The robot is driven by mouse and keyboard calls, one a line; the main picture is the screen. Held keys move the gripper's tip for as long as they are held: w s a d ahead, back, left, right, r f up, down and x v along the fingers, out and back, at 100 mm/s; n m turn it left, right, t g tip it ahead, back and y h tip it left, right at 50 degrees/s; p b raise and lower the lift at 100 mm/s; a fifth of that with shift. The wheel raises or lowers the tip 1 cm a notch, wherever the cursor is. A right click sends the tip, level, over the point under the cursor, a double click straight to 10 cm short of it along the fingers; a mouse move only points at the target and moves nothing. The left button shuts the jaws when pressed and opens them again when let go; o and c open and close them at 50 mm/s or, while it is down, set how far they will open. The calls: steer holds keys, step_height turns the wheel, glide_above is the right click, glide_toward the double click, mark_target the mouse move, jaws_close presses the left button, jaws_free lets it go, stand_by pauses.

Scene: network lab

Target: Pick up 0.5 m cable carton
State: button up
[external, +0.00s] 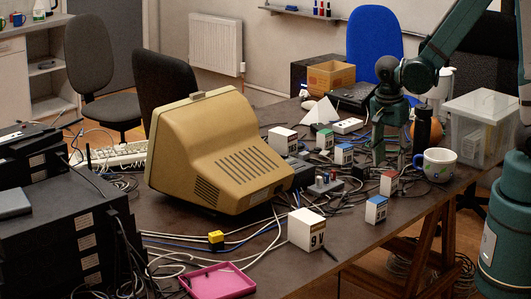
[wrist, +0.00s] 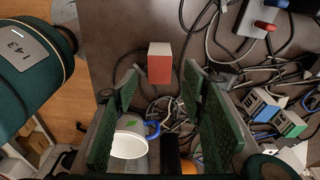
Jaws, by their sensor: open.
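Several small white cartons with coloured faces stand on the table; I cannot read which one is marked 0.5 m. The red-faced carton (external: 389,183) stands below and near my gripper (external: 391,158). In the wrist view the red-faced carton (wrist: 160,68) shows between and beyond the fingers of my gripper (wrist: 168,85), apart from both. My gripper is open, pointing down, and empty. A blue-faced carton (external: 376,208) stands nearer the front edge. A larger white carton (external: 306,229) with a black mark, a green-faced one (external: 324,138), another blue-faced one (external: 343,153) and a grey-white one (external: 283,139) stand farther left.
A white mug (external: 436,165) with a blue handle stands just right of my gripper; it also shows in the wrist view (wrist: 130,137). Loose cables surround the cartons. A beige monitor (external: 216,155), pink tray (external: 217,280) and clear bin (external: 483,125) take up room.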

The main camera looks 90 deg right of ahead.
mark_target(390, 173)
steer(key=shift+f, duration=0.7)
steer(key=shift+d, duration=0.1)
steer(key=shift+s+d+f+b, duration=0.15)
steer(key=shift+f+b, duration=0.4)
steer(key=shift+f, duration=0.75)
steer(key=shift+s+d+f+b, duration=0.15)
steer(key=shift+f+b, duration=0.35)
steer(key=shift+f, duration=0.8)
steer(key=shift+a, duration=0.1)
steer(key=c, duration=1)
